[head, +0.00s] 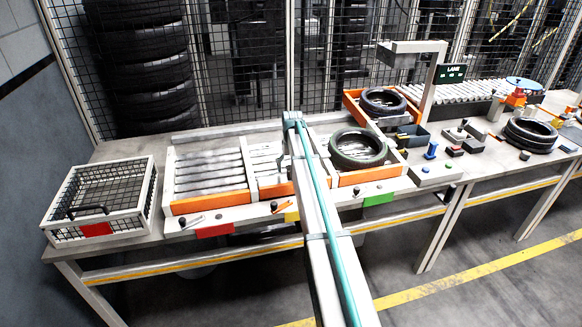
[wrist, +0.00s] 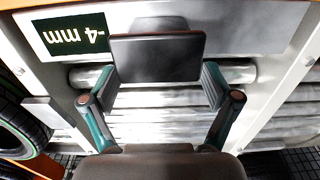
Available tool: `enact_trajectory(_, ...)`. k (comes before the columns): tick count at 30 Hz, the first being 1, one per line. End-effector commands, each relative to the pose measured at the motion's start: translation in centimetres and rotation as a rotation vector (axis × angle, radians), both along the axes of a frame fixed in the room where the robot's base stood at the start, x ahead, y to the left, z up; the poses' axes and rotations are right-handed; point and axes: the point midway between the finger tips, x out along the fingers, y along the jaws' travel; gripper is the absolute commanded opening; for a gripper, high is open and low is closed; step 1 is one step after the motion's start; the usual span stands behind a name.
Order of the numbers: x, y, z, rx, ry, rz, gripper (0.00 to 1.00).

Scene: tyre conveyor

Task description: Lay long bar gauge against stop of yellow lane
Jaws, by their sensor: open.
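My gripper (wrist: 160,85) is open over the rollers (wrist: 165,130) of a lane. A dark flat-faced block (wrist: 157,58) lies between its fingertips, and I cannot tell whether they touch it. I cannot tell whether this block is the long bar gauge. A pale plate (wrist: 255,30) beyond the block carries a dark sign reading "-4 mm", upside down. In the head view the yellow lane (head: 265,160) is partly hidden by my arm, with its yellow tag (head: 291,216) on the front edge. My arm also hides the gripper there.
The red-tagged lane (head: 210,172) is empty on the left, beside a wire basket (head: 150,200). A tyre (head: 345,161) lies in the green-tagged lane to the right. A grey bin (head: 413,137) and small blocks (head: 462,132) stand farther right. Mesh fencing rises behind.

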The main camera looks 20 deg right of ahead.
Motion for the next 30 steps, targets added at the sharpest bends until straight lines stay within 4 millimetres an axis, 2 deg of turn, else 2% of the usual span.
enact_trajectory(6, 0.0, 0.0, 0.1, 0.000, 0.000, 0.000, 0.87)
enact_trajectory(11, -0.1, 0.0, 1.3, 0.000, -0.001, 0.000, 0.87)
enact_trajectory(24, -0.8, 0.1, 9.3, 0.000, -0.002, 0.000, 0.87)
enact_trajectory(30, -1.0, 0.2, 11.4, 0.000, 0.000, 0.000, 0.87)
